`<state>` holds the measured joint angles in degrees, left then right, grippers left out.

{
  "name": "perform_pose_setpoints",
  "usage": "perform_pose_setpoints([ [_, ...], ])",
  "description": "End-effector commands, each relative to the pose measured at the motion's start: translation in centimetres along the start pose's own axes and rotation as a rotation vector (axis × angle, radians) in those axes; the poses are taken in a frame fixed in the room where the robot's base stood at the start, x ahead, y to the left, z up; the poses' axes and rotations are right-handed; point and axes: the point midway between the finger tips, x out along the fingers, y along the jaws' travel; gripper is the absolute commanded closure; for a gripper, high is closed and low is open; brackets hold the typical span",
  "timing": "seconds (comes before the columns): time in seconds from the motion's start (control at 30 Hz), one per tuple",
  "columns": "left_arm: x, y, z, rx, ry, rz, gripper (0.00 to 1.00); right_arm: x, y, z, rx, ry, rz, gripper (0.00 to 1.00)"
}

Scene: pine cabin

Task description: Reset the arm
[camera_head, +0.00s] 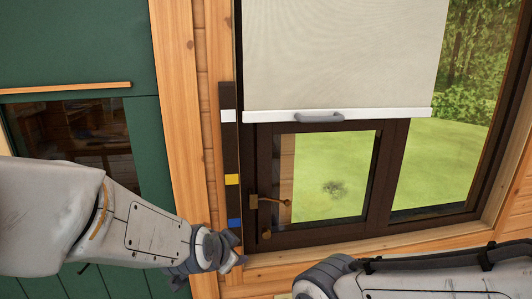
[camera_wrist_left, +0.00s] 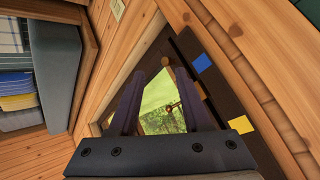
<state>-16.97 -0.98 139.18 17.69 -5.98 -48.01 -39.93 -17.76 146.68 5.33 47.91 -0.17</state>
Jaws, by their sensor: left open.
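My left arm comes in from the left in the head view. Its wrist end (camera_head: 208,252) is low, just left of the window's lower corner. In the left wrist view my left gripper (camera_wrist_left: 162,85) is open, two dark fingers apart with nothing held between them. Behind them show the window glass (camera_wrist_left: 160,112) and its dark frame. In the head view the brass window handle (camera_head: 268,201) is right of and above my left wrist, apart from it in the picture. My right arm (camera_head: 420,283) crosses the bottom right; its gripper is out of view.
A pale roller blind (camera_head: 345,60) is partly lowered, with a white bar and grey handle (camera_head: 320,118). A dark strip (camera_head: 229,150) with white, yellow and blue marks runs left of the window. A green panel (camera_head: 75,45) stands left. Shelves (camera_wrist_left: 30,70) show in the wrist view.

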Motion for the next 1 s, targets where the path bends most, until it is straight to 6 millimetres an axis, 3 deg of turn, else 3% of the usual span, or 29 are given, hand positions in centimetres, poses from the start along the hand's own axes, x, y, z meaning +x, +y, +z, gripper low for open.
perform_pose_setpoints([
  [0.03, -0.1, -0.1, 2.7, -0.094, -0.071, 0.022, 0.52, 0.0, 0.0, 0.0, 0.000, 0.000, 0.000, 0.50],
  [0.2, -1.2, 0.7, 9.2, -0.340, -0.265, 0.062, 0.52, 0.0, 0.0, 0.0, 0.000, 0.000, 0.000, 0.50],
  [0.4, -3.0, 1.8, 14.5, -0.564, -0.443, 0.064, 0.52, 0.0, 0.0, 0.0, 0.000, 0.000, 0.000, 0.50],
  [0.6, -5.0, 2.7, 18.6, -0.739, -0.593, 0.041, 0.52, 0.0, 0.0, 0.0, 0.000, 0.000, 0.000, 0.50],
  [0.67, -5.3, 3.3, 19.3, -0.769, -0.624, 0.039, 0.52, 0.2, 0.0, 0.0, 0.000, 0.000, 0.000, 0.50],
  [1.0, -5.7, 9.4, 16.9, -0.592, -0.628, 0.172, 0.52, 2.9, 0.2, 0.2, 0.002, 0.000, 0.000, 0.50],
])
